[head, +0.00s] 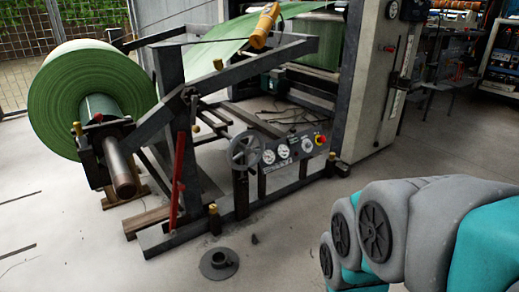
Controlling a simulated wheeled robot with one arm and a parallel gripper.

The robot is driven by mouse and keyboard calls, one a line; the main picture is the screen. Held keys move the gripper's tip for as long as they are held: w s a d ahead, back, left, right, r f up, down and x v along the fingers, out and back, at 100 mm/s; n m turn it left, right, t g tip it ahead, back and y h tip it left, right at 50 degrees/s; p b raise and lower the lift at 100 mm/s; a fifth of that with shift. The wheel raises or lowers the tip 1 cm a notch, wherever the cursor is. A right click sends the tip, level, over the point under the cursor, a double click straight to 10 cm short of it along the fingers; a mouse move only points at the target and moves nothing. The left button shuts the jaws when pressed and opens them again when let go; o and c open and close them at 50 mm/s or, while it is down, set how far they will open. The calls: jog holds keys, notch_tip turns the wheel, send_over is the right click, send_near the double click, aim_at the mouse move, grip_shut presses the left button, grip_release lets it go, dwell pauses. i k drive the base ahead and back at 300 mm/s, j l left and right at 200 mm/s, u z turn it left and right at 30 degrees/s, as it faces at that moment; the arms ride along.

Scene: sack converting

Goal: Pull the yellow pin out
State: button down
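Several small yellow pin-like parts show on the dark unwind stand. One yellow knob (218,64) stands on the upper arm of the stand. One yellow peg (213,209) stands upright at the foot of the frame near the floor. A yellow piece (76,128) sits by the roll's shaft bearing. I cannot tell which one is the yellow pin. My grey and teal arm enters at the lower right, well apart from the stand. My gripper is not in view.
A large green roll (72,82) hangs on a shaft (122,172) that sticks out toward me. A red lever (177,180), a handwheel (245,150) and a control panel (290,150) are on the machine. A round dark base (219,264) lies on the otherwise open floor in front.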

aim_at(77, 125)
jog(key=u, duration=1.35)
